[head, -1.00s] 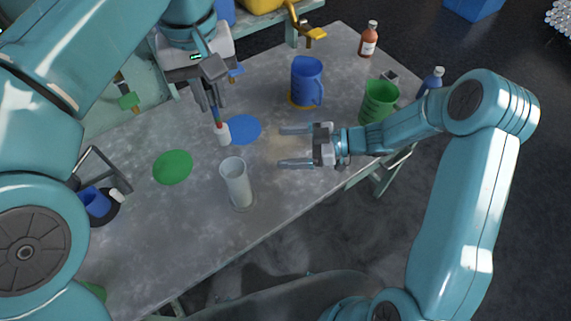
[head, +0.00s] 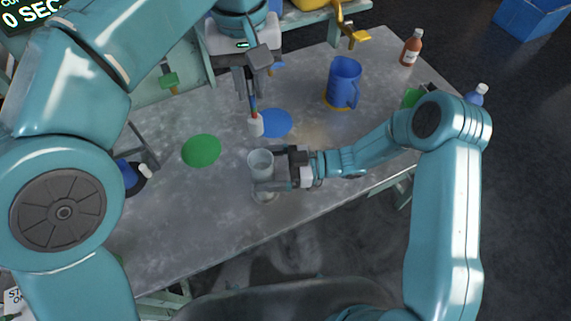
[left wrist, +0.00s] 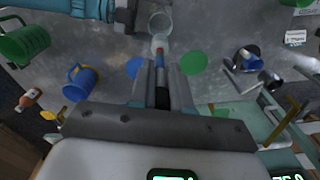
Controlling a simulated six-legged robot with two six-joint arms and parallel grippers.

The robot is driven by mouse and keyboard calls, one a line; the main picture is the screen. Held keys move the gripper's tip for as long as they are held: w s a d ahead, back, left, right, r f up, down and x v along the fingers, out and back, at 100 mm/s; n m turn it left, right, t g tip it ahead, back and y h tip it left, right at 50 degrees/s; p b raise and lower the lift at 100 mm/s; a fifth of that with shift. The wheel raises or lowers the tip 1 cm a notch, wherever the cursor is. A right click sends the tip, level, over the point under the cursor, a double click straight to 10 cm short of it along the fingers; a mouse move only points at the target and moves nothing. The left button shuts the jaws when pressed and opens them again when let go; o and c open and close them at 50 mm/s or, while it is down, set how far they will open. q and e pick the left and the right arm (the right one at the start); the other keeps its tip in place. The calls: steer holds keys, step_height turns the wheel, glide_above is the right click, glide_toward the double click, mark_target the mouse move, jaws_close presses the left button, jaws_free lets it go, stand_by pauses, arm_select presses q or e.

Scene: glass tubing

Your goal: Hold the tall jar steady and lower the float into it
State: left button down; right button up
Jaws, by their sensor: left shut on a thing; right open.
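The tall jar (head: 260,163) is a clear cylinder standing upright near the table's front edge; its open mouth shows in the left wrist view (left wrist: 160,22). My right gripper (head: 270,171) is open with its fingers on either side of the jar, one crossing in front; contact cannot be told. My left gripper (head: 251,92) is shut on the upper stem of the float (head: 256,126). The float has a white bulb and a red and blue stem. It hangs bulb down, behind the jar and apart from it; the left wrist view (left wrist: 159,44) shows the bulb just short of the mouth.
A green disc (head: 201,150) and a blue disc (head: 275,122) lie flat on the table. A blue pitcher (head: 344,84) and a brown bottle (head: 412,48) stand farther back. My right arm partly hides a green pitcher (head: 412,97). The table's left front is bare.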

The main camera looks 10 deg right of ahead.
mark_target(257, 133)
steer(key=shift+a, duration=0.55)
steer(key=shift+c, duration=0.4)
steer(key=shift+w, duration=0.1)
steer(key=c, duration=1)
arm_select(q)
steer(key=shift+f, duration=6.55)
arm_select(e)
steer(key=shift+c, duration=0.2)
arm_select(q)
steer(key=c, duration=1)
jaws_free()
